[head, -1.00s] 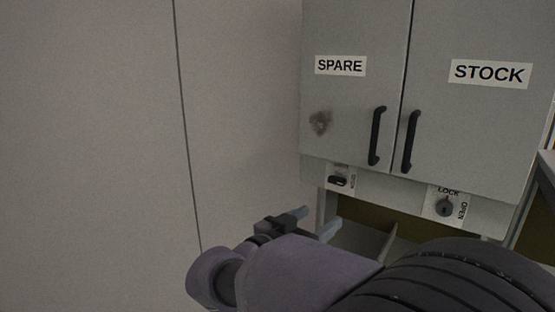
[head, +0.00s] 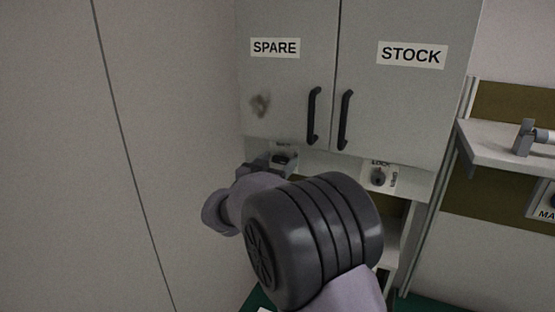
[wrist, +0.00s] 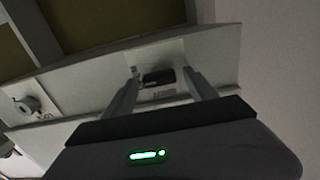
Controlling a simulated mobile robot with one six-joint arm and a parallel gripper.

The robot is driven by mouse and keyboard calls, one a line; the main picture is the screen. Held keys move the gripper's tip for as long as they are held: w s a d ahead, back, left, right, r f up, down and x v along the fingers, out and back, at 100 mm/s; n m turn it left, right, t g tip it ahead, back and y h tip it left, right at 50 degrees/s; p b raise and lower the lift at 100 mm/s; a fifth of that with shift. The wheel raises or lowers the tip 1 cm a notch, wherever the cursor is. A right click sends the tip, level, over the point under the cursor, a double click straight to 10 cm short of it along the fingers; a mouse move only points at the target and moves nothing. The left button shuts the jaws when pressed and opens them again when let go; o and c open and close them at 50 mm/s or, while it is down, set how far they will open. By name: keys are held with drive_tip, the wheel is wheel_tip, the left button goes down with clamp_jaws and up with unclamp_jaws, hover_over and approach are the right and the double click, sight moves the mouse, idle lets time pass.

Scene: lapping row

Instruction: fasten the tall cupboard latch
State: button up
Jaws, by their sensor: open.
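The cupboard (head: 375,110) has two closed grey doors, labelled SPARE and STOCK. Below the SPARE door is a dark latch knob (head: 284,158) on a small lettered plate, partly hidden by my arm. In the wrist view this dark knob (wrist: 158,77) lies lengthwise across the picture. A second, round latch knob (head: 378,177) sits below the STOCK door, beside the words LOCK and OPEN; it also shows in the wrist view (wrist: 27,104). My gripper (wrist: 161,76) is open, its fingers on either side of the dark knob. I cannot tell whether they touch it.
Two black door handles (head: 314,116) (head: 344,120) stand out just above the latches. A plain grey wall or panel (head: 170,130) rises close on the left. A shelf (head: 505,148) with a fitting on it juts out at the right. Open space lies under the cupboard.

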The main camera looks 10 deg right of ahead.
drive_tip(key=c, duration=1.4)
drive_tip(key=shift+b, duration=0.3)
drive_tip(key=shift+f+n+b, duration=0.15)
drive_tip(key=shift+n+b, duration=0.15)
drive_tip(key=shift+b, duration=0.1)
drive_tip(key=shift+f+n+b, duration=0.15)
drive_tip(key=shift+n+b, duration=0.35)
drive_tip(key=shift+b, duration=0.75)
drive_tip(key=n+b, duration=0.1)
drive_tip(key=b, duration=0.1)
drive_tip(key=shift+a+n+b, duration=0.1)
drive_tip(key=shift+n+b, duration=0.2)
drive_tip(key=shift+b, duration=0.1)
drive_tip(key=n+b, duration=0.4)
drive_tip(key=b, duration=0.1)
drive_tip(key=shift+n, duration=0.3)
drive_tip(key=n+b, duration=0.2)
drive_tip(key=n, duration=0.3)
drive_tip(key=shift+w+a, duration=0.1)
drive_tip(key=shift+n+b, duration=0.4)
drive_tip(key=shift+n, duration=2.1)
